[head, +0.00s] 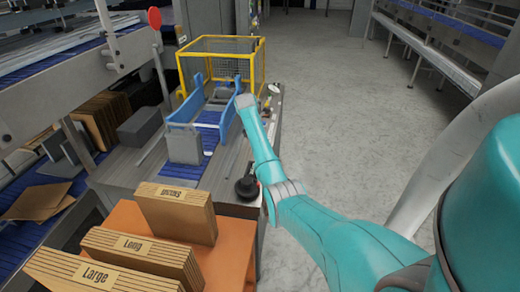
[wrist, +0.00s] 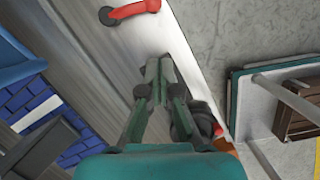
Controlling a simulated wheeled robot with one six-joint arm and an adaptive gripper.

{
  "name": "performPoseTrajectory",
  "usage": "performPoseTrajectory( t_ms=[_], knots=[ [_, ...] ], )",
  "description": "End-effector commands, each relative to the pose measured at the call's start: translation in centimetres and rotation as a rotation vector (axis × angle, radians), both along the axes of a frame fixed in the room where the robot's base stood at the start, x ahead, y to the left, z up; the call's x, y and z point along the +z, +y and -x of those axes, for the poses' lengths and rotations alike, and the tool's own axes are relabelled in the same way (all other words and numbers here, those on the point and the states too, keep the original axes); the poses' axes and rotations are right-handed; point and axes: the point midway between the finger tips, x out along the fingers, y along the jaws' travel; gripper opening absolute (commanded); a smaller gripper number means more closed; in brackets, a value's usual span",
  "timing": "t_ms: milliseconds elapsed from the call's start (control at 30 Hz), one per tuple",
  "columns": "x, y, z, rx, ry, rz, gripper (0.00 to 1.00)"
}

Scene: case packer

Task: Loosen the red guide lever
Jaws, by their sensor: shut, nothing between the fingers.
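The red guide lever (wrist: 135,10) shows at the top of the wrist view, cut a little by the frame edge. Its dark-centred pivot is at its left end, and its handle points right along a pale metal strip. My gripper (wrist: 161,62) is shut and empty in the wrist view. Its fingertips are below the lever in the picture, with a clear gap between them; the height difference is hard to tell. In the head view my arm reaches over the machine's right edge; I cannot make out the lever or the fingers there.
Blue guide rails (head: 222,112) flank a blue belt, with a yellow cage (head: 228,48) behind. A black knob (head: 248,188) stands on the machine's near right corner. Labelled cartons (head: 176,212) stand on an orange surface (head: 232,250). Open floor (head: 335,85) lies right.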

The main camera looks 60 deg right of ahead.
Motion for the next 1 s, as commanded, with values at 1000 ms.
performPoseTrajectory(
  t_ms=[1000],
  knots=[
    [4.4, 1.4, 0.0, 0.001, 0.0, 0.0, 0.0]
  ],
)
